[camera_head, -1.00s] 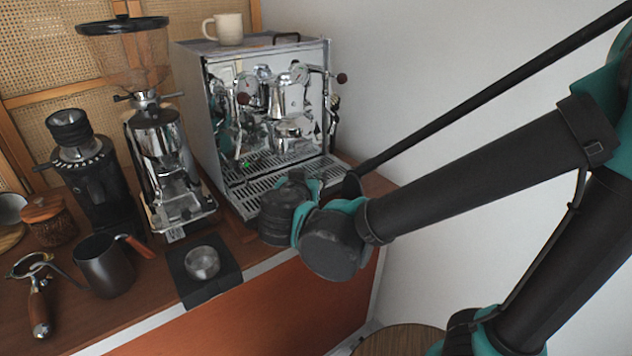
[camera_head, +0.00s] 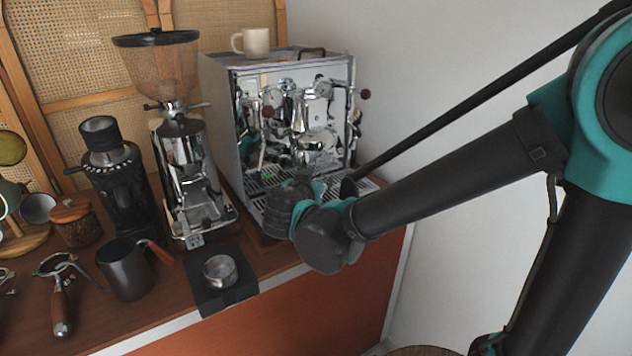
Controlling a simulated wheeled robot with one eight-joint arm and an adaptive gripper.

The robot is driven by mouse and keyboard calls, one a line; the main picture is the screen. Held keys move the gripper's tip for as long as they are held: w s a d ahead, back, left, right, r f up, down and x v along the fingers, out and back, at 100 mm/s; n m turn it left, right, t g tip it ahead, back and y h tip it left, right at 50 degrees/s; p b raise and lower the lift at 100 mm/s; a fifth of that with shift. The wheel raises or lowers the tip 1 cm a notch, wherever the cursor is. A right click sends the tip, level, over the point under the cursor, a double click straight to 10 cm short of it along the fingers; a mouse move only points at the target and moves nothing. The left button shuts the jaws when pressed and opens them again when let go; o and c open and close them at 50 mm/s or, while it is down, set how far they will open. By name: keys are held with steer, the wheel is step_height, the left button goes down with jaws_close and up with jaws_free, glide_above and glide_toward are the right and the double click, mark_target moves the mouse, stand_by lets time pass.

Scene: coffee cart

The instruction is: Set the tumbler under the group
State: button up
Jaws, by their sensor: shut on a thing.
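The espresso machine (camera_head: 228,135) stands at the back of the cart with its chrome front toward the right. Its group (camera_head: 305,112) shows at the upper front, above the slotted drip tray (camera_head: 262,182). My wrist (camera_head: 325,240) is in front of the tray's near edge and covers part of it. My gripper's jaws are hidden behind the wrist, so what they hold does not show. No tumbler can be made out for sure. A small metal cup (camera_head: 220,272) sits on a black mat (camera_head: 240,290) at the front edge, left of my wrist.
Two grinders (camera_head: 125,190) (camera_head: 185,160) stand left of the machine. A dark pitcher (camera_head: 125,272) and a wooden-handled portafilter (camera_head: 60,305) are at front left. A wooden jar (camera_head: 75,222) is behind them. A cream mug (camera_head: 255,42) sits on the machine. A white wall is at right.

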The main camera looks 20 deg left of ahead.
steer(key=shift+s+f, duration=0.1)
steer(key=shift+f, duration=0.15)
stand_by(0.4)
steer(key=o, duration=1.3)
steer(key=shift+s, duration=0.15)
steer(key=v, duration=1.1)
steer(key=shift+s+r, duration=0.15)
steer(key=shift+s, duration=0.2)
steer(key=shift+s, duration=0.1)
